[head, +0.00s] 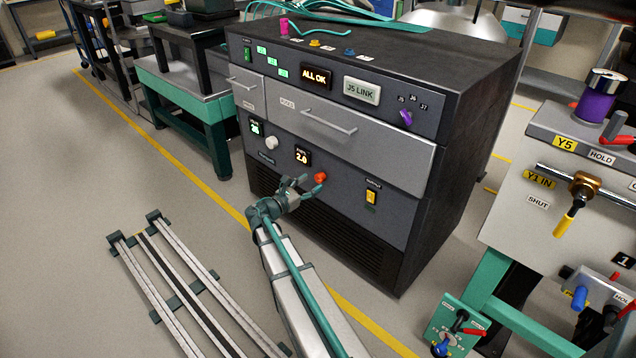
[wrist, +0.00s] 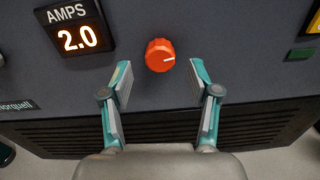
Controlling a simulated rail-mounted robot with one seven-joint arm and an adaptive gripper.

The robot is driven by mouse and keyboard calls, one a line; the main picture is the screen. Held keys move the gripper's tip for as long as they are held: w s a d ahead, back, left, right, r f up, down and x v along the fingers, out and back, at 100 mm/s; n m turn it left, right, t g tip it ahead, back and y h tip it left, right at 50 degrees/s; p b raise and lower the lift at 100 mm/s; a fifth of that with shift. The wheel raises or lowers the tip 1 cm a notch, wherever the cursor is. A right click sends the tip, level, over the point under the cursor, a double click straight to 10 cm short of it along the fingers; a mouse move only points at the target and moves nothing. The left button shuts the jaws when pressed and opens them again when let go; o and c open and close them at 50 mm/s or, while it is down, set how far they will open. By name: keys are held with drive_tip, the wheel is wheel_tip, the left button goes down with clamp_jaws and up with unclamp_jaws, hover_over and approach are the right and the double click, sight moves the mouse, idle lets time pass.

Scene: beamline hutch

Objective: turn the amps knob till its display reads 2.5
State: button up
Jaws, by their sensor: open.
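The amps knob (wrist: 160,55) is red-orange with a white pointer line that points right in the wrist view. It also shows on the cabinet front in the head view (head: 320,177). The amps display (wrist: 74,27) is to its left and reads 2.0; it also reads 2.0 in the head view (head: 302,157). My gripper (wrist: 160,72) is open, with one teal finger to each side below the knob. The fingers appear apart from the knob, with nothing between them. In the head view my gripper (head: 304,188) is close in front of the panel, just left of the knob.
A white knob (head: 271,143) and a green display (head: 256,128) are left of the amps display. A yellow switch (head: 371,197) is to the right. A drawer handle (head: 328,122) sticks out above. A valve panel (head: 570,215) stands at the right. Floor rails (head: 180,290) lie at left.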

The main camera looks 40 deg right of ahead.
sight(318, 179)
drive_tip(key=shift+w+d+b, duration=0.15)
drive_tip(key=shift+d+b, duration=0.1)
drive_tip(key=shift+d, duration=0.85)
drive_tip(key=shift+w+d+b, duration=0.15)
drive_tip(key=shift+d+b, duration=0.1)
drive_tip(key=shift+d, duration=0.8)
drive_tip(key=c, duration=1.2)
drive_tip(key=shift+o, duration=0.2)
drive_tip(key=shift+m, duration=1.6)
drive_tip(key=o, duration=1.2)
drive_tip(key=shift+c, duration=0.2)
